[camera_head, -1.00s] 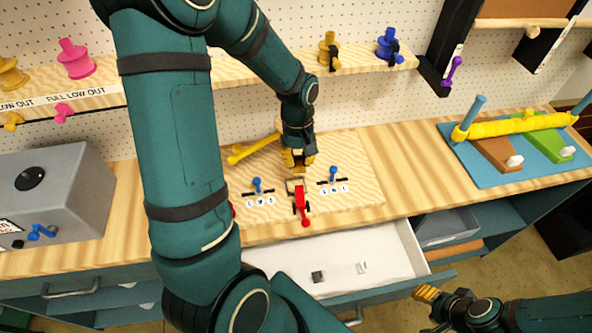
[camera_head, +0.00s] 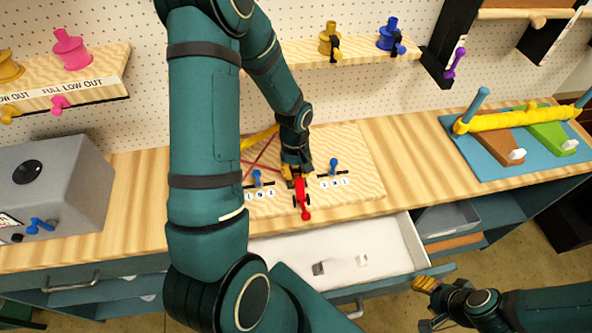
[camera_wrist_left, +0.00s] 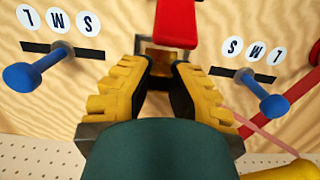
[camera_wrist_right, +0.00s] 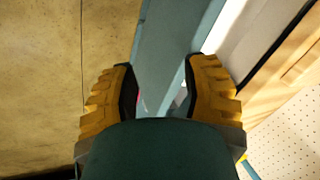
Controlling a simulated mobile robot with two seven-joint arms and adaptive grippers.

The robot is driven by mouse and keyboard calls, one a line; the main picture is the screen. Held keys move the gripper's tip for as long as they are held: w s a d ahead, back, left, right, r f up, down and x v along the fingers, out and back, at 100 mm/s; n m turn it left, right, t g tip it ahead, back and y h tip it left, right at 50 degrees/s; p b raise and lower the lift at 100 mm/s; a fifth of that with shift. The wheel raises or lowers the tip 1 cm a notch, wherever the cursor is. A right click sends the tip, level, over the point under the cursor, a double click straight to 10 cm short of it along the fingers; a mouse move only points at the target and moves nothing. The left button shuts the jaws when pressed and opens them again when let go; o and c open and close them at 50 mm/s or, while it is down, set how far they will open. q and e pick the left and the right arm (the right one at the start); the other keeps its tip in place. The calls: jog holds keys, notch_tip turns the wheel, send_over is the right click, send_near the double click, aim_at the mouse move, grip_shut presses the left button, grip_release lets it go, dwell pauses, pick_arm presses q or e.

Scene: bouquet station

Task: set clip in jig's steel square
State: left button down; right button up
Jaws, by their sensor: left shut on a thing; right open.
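The jig board (camera_head: 350,200) lies on the bench with a red toggle clamp (camera_head: 302,200) at its front middle. The clamp's red arm (camera_wrist_left: 176,20) also shows in the left wrist view. My left gripper (camera_head: 293,178) is low over the board, just behind the clamp. In its wrist view the fingers (camera_wrist_left: 160,68) stand apart around a small brownish piece, apparently the clip (camera_wrist_left: 160,60), by a dark square frame. The fingers hide most of both, so I cannot tell whether the clip is seated. My right gripper (camera_wrist_right: 163,80) is open and empty, in front of the bench.
Blue sliders (camera_head: 257,177) (camera_head: 334,165) with lettered discs flank the clamp. An open white drawer (camera_head: 390,245) below holds a dark piece (camera_head: 320,268) and a pale one. A grey box (camera_head: 50,195) stands left, a blue mat (camera_head: 480,178) right. Crossed red strips lie behind-left.

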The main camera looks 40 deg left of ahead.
pick_arm(q)
jog(key=c, duration=1.1)
grip_release()
jog(key=shift+f, duration=0.1)
jog(key=shift+o, duration=0.2)
notch_tip(320, 180, up, 12)
jog(key=a, duration=0.1)
jog(key=shift+w+p, duration=0.4)
jog(key=shift+w, duration=0.05)
